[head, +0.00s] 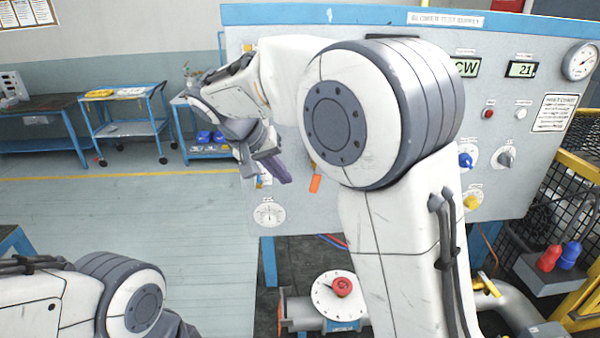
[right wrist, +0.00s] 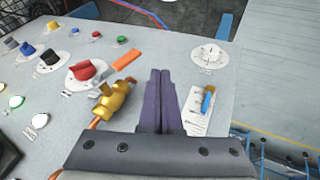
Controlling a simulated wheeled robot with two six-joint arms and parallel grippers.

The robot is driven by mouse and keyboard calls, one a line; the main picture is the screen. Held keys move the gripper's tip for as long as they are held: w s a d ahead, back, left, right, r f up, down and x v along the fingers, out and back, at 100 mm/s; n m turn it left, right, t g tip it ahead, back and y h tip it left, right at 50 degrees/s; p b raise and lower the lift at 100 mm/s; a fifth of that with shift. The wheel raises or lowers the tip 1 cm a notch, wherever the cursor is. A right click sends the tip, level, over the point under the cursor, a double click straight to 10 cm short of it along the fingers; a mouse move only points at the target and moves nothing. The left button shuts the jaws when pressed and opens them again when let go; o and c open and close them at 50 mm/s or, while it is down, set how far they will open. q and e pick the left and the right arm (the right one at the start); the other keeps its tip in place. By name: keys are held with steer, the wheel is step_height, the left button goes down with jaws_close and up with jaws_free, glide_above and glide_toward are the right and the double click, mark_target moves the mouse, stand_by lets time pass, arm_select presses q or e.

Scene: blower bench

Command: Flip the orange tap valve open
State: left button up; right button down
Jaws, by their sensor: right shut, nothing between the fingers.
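The orange tap valve shows in the right wrist view as a brass body (right wrist: 114,98) with a flat orange lever (right wrist: 126,60) near its upper end. In the head view its orange lever (head: 315,184) points mostly downward, and my right arm hides most of the valve body. My right gripper (head: 278,170) is shut and empty, to the left of the lever in the head view. In the right wrist view its dark fingers (right wrist: 160,92) lie right of the brass body, with a gap between. My left gripper is out of view; only part of that arm shows.
The pale panel (head: 400,215) carries a red knob (right wrist: 87,72), blue and yellow knobs, and a white dial (head: 269,213). A pipe with a red-knobbed round dial (head: 340,298) stands below.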

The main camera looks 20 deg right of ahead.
mark_target(315, 183)
steer(key=d, duration=0.1)
steer(key=d+p, duration=0.1)
steer(key=s+d+f, duration=0.1)
steer(key=shift+s+d, duration=0.1)
steer(key=shift+d, duration=0.3)
steer(key=shift+d+f+h+b, duration=0.35)
steer(key=shift+f+h+b, duration=0.25)
steer(key=shift+b, duration=0.6)
steer(key=shift+r, duration=0.2)
